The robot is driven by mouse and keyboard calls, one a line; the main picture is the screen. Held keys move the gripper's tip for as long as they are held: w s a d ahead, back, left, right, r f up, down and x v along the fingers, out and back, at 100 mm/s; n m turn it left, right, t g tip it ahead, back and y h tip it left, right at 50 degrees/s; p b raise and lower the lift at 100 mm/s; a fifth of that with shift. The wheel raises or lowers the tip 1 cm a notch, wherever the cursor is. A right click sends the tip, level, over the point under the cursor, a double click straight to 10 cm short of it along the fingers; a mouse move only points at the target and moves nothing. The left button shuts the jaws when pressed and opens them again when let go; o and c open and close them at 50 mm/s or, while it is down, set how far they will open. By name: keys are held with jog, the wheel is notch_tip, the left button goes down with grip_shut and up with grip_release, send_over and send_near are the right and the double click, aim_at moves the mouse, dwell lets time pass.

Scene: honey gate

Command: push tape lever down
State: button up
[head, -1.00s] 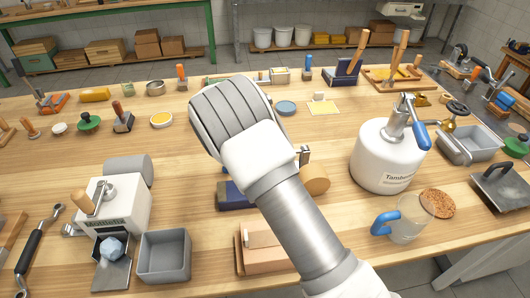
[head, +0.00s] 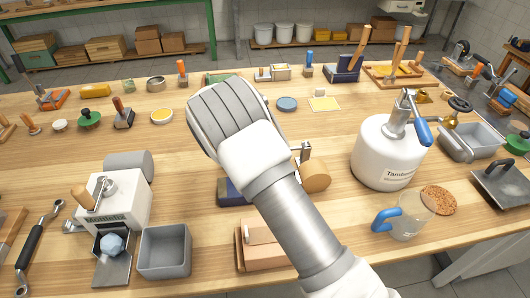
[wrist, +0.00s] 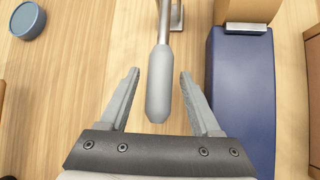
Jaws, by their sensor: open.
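In the wrist view, the lever (wrist: 160,85) is a metal rod with a rounded grey handle. Its handle lies between the two fingers of my gripper (wrist: 159,74), with a gap on both sides. My gripper is open and holds nothing. The tape dispenser's dark blue body (wrist: 241,95) is just right of the right finger, with part of a tan tape roll (wrist: 250,9) above it. In the head view, my arm covers much of the dispenser (head: 230,190); the tape roll (head: 317,177) shows to its right. My fingers and the lever's handle are hidden there.
A white tank (head: 383,155) and a glass jug (head: 405,223) stand to the right. A white grinder-like machine (head: 113,203) and a grey bin (head: 165,250) are at left. A brown block (head: 262,255) is in front. A round blue lid (wrist: 28,20) lies upper left in the wrist view.

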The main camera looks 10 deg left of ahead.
jog(key=shift+r, duration=0.1)
jog(key=p+v, duration=0.1)
jog(key=v, duration=1.6)
jog(key=shift+a+r, duration=0.1)
jog(key=s+d+r+m+g+y+p, duration=0.1)
jog(key=s+d+r+m+y, duration=0.15)
jog(key=d+r+m, duration=0.45)
jog(key=s+d+r+m+g+y, duration=0.15)
jog(key=s+d+r, duration=0.25)
jog(key=d+r, duration=0.7)
jog(key=s+d+m+t+y, duration=0.1)
jog(key=s+d+m+t, duration=0.1)
jog(key=s+d+m, duration=0.4)
jog(key=s+d+f+m+t+y+p, duration=0.1)
jog(key=s+d+m, duration=0.5)
jog(key=s, duration=0.8)
jog(key=shift+d+t+y, duration=0.5)
jog(key=shift+d+t, duration=0.05)
jog(key=shift+d, duration=0.55)
